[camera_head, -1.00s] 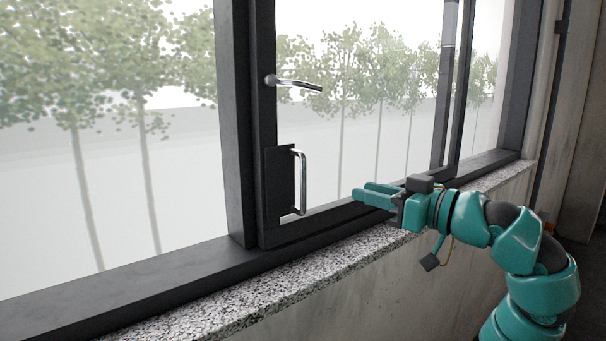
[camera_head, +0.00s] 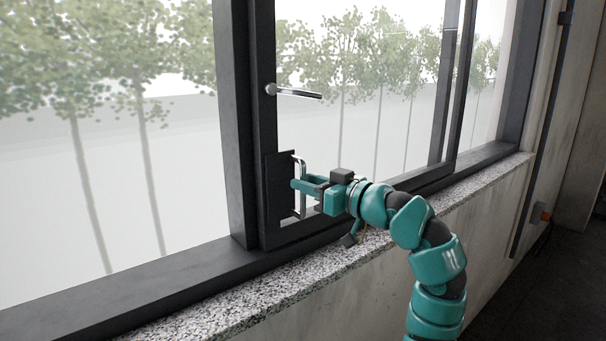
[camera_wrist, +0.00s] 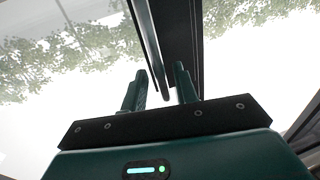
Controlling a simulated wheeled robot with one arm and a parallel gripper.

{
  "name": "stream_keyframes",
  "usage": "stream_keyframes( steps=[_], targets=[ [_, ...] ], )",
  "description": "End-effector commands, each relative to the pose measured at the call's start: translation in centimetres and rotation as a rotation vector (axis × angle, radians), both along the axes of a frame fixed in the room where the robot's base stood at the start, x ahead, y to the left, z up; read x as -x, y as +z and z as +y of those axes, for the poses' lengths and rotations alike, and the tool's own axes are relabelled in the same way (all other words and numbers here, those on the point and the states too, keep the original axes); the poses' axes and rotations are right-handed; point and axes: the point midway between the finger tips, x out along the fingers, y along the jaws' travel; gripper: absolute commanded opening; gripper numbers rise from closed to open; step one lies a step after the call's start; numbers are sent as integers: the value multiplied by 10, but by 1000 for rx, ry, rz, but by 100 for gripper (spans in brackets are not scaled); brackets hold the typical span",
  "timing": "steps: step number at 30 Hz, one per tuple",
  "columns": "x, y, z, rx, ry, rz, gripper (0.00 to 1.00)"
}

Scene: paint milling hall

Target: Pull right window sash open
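The right window sash (camera_head: 262,130) has a dark frame and a clear pane, and it stands in the window frame with no clear gap showing. A silver upright pull handle (camera_head: 301,169) sits on a dark plate (camera_head: 277,207) low on the sash's left stile. My gripper (camera_head: 301,186) is at the handle's mid height, with its teal fingers overlapping the bar in the head view. In the wrist view, the two fingers of my gripper (camera_wrist: 160,85) stand apart with the handle bar (camera_wrist: 150,48) running between them. Gaps show beside the bar, and neither finger clearly touches it.
A silver lever (camera_head: 293,92) juts right from the stile above the pull handle. A speckled stone sill (camera_head: 245,303) runs below my arm along the window. A concrete wall (camera_head: 470,240) drops below the sill. Open floor (camera_head: 520,290) lies at the right.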

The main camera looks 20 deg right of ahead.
Motion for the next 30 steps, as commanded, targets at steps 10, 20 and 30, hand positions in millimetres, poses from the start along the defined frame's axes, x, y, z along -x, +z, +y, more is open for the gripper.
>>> stream_keyframes(
  steps=[10, 20, 30],
  targets=[
    [-16, 0, 10, 0, 0, -1, 29],
    [-16, 0, 10, 0, 0, -1, 6],
    [-16, -1, 10, 0, 0, -1, 0]
  ],
)
